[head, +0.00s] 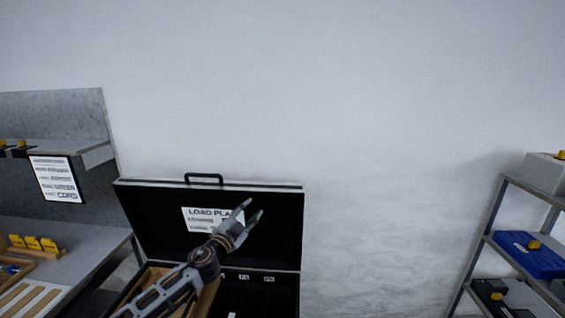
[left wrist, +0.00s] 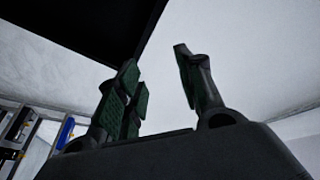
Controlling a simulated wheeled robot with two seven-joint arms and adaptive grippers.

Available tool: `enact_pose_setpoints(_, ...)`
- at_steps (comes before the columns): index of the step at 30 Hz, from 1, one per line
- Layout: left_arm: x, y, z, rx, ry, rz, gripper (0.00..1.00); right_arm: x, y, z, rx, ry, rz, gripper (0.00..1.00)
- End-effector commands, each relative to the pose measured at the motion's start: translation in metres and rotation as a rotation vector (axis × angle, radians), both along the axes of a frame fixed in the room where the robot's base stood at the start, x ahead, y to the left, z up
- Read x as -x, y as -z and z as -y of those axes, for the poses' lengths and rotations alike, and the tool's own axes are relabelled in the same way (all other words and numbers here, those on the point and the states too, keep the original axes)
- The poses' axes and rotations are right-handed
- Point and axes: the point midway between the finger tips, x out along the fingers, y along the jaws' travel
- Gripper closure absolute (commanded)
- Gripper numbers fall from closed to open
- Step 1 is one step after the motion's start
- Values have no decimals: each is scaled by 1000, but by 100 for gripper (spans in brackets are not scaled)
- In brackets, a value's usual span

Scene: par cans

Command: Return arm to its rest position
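My left gripper (head: 249,215) is raised in front of the open lid of a black case (head: 153,207). Its fingers point up and to the right in the head view. In the left wrist view the green-padded fingers (left wrist: 160,90) stand well apart with nothing between them. My left arm hides part of the case's inside and part of the load plan sheet (head: 199,212) on the lid. My right gripper is not in view.
A grey workbench (head: 75,245) with yellow-marked items stands at the left. A metal shelf rack (head: 487,237) at the right holds a blue case (head: 528,256) and other boxes. The wall between case and rack is bare.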

Motion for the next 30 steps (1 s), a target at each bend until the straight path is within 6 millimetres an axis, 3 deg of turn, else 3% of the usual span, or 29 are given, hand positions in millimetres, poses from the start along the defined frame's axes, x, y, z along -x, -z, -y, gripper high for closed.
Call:
enact_pose_setpoints(11,39,38,-6,165,-159,-140,63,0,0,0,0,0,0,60)
enact_pose_setpoints(30,126,126,-47,329,-440,-511,63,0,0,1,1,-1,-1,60)
